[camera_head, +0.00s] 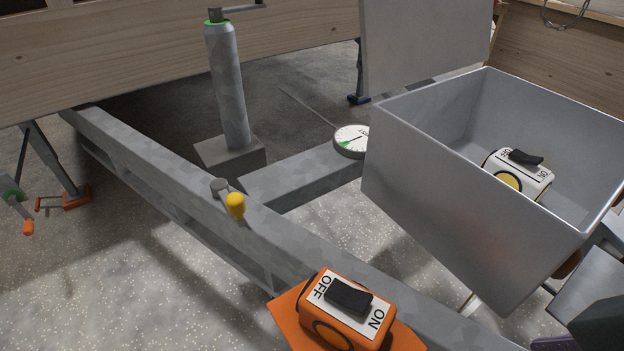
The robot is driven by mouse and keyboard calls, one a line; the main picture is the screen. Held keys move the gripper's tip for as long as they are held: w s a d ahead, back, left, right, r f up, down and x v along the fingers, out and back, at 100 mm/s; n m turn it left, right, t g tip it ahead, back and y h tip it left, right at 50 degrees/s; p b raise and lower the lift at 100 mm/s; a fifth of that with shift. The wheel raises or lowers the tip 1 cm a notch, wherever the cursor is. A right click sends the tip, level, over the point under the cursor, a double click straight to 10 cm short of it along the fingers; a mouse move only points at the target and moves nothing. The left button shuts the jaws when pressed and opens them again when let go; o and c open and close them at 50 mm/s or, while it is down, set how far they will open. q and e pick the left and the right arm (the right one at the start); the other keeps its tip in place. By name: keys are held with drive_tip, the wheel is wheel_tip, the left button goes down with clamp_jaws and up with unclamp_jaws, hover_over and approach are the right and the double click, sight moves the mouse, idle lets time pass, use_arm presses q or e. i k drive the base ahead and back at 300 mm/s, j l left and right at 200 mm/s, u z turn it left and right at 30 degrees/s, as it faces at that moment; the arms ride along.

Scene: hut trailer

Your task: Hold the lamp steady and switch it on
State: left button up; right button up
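An orange lamp (341,310) sits at the bottom centre on a tilted orange plate (287,319), by the grey trailer beam. Its top carries a white label with OFF at the left and ON at the right, and a black rocker switch (349,296) between them. Its round front is partly cut off by the frame edge. A second, white lamp (520,176) with a similar black switch and a yellow round front lies inside a grey metal box (467,239). I cannot tell which way either switch is set. Neither gripper is identifiable in this view.
Grey beams (203,199) cross the speckled floor. A jack post (229,88) stands upright, near a yellow-knobbed lever (236,206) and a round dial gauge (351,140). The box walls rise around the white lamp. Grey and dark parts crowd the lower right edge.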

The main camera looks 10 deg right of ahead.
sight(349, 298)
drive_tip(key=k+l+u, duration=0.35)
drive_tip(key=l, duration=0.3)
drive_tip(key=k+l+u, duration=0.3)
drive_tip(key=k+l, duration=0.2)
drive_tip(key=l, duration=0.1)
